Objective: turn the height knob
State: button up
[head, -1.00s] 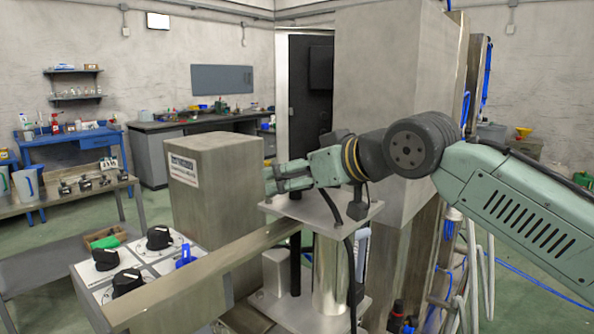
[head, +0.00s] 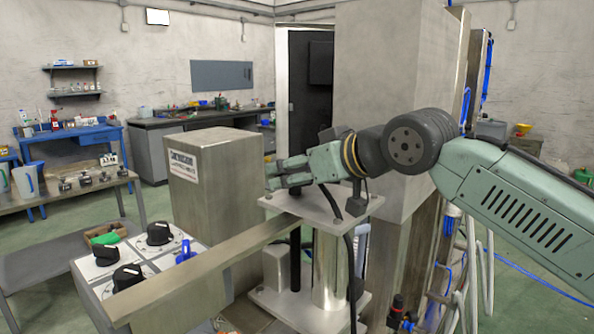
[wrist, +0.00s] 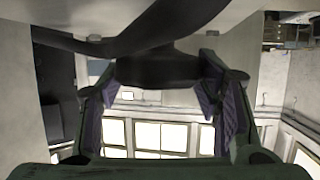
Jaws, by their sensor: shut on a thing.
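My gripper (head: 278,178) is level at the left edge of a light metal plate (head: 370,209) on top of a stand. In the wrist view, its two fingers (wrist: 165,105) stand on either side of a dark round knob (wrist: 155,70) below a pale surface, and they are shut on it. The fingers mostly hide this knob in the head view; a small dark part (head: 295,192) shows under them. Any marking on the knob is hidden.
A long metal bar (head: 200,275) runs from the stand towards the front left. Beside it is a panel with black dial knobs (head: 127,276) and a blue lever (head: 185,252). A large metal block (head: 215,185) stands behind. A black cable (head: 349,250) hangs by the stand's column.

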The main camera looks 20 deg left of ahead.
jog(key=shift+r+n+g+y+p, duration=0.15)
jog(key=shift+n+g+y+p, duration=0.25)
jog(key=shift+n+g+p, duration=0.4)
jog(key=shift+w+n+g+y+p, duration=0.1)
jog(key=shift+n+g+y+p, duration=0.4)
jog(key=shift+n+g, duration=0.9)
jog(key=n+g, duration=0.4)
jog(key=g, duration=0.1)
jog(key=shift+w+n+g+h, duration=0.15)
jog(key=shift+n+g+h, duration=0.85)
jog(key=shift+n+g, duration=1.15)
jog(key=shift+g, duration=0.25)
jog(key=o, duration=1.1)
jog(key=shift+o, duration=0.2)
jog(key=shift+d, duration=0.1)
